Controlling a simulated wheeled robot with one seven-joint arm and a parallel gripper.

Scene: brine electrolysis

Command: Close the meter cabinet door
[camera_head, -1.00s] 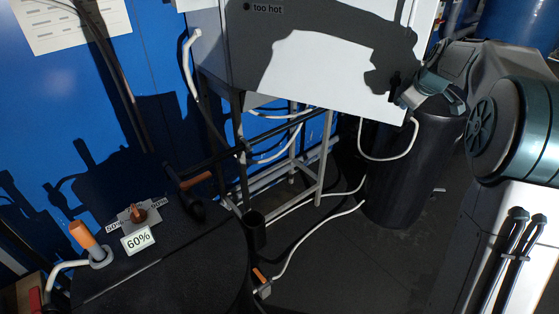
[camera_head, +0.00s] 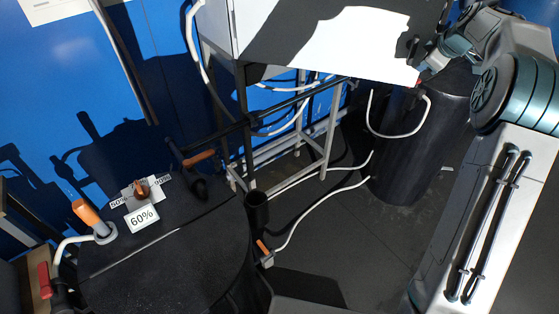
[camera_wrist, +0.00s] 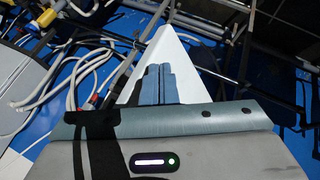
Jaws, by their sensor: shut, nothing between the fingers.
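The meter cabinet's white panel (camera_head: 340,45), which appears to be its door, is at the top of the head view and cut off by the frame edge. Its lower edge reaches right, past the legs of its stand. A dark shadow covers part of it. I cannot tell how wide the door stands open. My gripper (camera_head: 421,66) is at the panel's right edge, close to the lower corner. In the wrist view the shut fingers (camera_wrist: 160,84) are together, in front of a white pointed panel (camera_wrist: 168,50). Whether they touch it is unclear.
A black cylinder (camera_head: 418,150) stands below my gripper, with a white hose (camera_head: 397,135) beside it. White hoses (camera_head: 318,212) cross the floor.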

